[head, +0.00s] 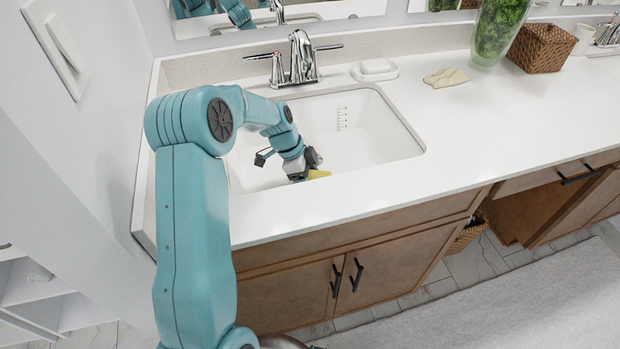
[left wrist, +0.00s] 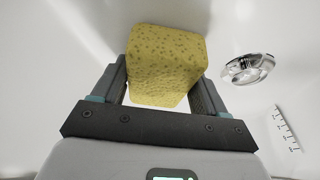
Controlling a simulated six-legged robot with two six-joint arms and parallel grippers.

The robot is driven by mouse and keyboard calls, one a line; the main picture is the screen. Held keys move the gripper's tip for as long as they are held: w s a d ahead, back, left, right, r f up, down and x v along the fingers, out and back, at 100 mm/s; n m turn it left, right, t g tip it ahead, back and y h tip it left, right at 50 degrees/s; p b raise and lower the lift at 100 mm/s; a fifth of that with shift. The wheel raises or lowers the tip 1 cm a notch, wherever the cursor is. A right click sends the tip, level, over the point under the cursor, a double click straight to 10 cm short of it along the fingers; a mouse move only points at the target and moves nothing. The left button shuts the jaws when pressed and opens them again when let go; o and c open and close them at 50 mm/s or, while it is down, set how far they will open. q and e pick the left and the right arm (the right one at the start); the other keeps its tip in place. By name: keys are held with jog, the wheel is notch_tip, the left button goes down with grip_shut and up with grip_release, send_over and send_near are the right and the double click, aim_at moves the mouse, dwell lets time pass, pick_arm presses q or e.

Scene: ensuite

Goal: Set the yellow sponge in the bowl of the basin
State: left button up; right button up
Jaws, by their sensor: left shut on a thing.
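The yellow sponge (left wrist: 165,68) is between the two fingers of my left gripper (left wrist: 162,88) in the left wrist view, and the gripper is shut on it. In the head view, my left gripper (head: 312,168) reaches down inside the white basin (head: 375,135), near its front wall. Only a small yellow part of the sponge (head: 319,174) shows there, beside the fingers. I cannot tell whether the sponge touches the bowl's floor. The metal drain (left wrist: 248,69) shows to the right of the sponge in the left wrist view. My right gripper is in neither view.
A chrome faucet (head: 300,58) stands behind the basin. A white soap dish (head: 375,70) and a crumpled beige cloth (head: 446,78) lie on the white counter (head: 500,120). A green vase (head: 497,30) and a woven basket (head: 541,47) stand farther right. A mirror is at the back.

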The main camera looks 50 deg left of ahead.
pick_arm(q)
jog(key=o, duration=0.9)
jog(key=shift+a+r+p, duration=0.1)
jog(key=shift+r+p, duration=0.25)
jog(key=v, duration=1.1)
jog(key=shift+r, duration=0.25)
jog(key=shift+r, duration=0.1)
jog(key=shift+s+d+r+p, duration=0.2)
jog(key=shift+r+p, duration=1.4)
jog(key=shift+p, duration=0.1)
jog(key=shift+s+d+r+p, duration=0.2)
jog(key=shift+r+p, duration=1.45)
jog(key=shift+s+d+r+p, duration=0.2)
jog(key=shift+r+p, duration=1.4)
jog(key=shift+p, duration=0.1)
